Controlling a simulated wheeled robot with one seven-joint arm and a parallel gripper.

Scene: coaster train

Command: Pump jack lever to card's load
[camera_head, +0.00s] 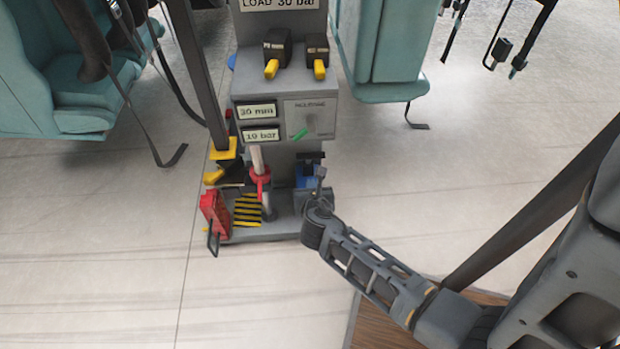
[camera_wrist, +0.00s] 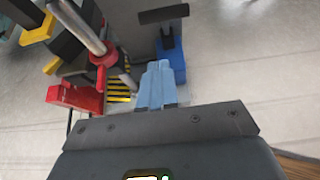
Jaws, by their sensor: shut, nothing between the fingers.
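The card (camera_head: 280,4) at the top of the grey stand reads "LOAD 30 bar". Two displays read "30 mm" (camera_head: 256,112) and "19 bar" (camera_head: 262,134). A blue unit (camera_head: 308,178) with a black bar (camera_head: 310,156) stands low on the right; the wrist view shows the blue unit (camera_wrist: 172,62) and the bar (camera_wrist: 164,14) too. A grey rod with a red collar (camera_head: 259,178) stands left of it; I cannot tell which is the jack lever. My gripper (camera_head: 321,170) is shut and empty beside the blue unit; its fingertips (camera_wrist: 158,68) appear just in front; contact is unclear.
Two yellow-tipped black handles (camera_head: 270,69) (camera_head: 319,69) and a green pointer (camera_head: 300,134) are on the stand. A red box (camera_head: 214,213) and yellow-black stripes (camera_head: 247,211) lie at its base. Teal seats (camera_head: 45,90) (camera_head: 385,60) flank it. Floor at right is clear.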

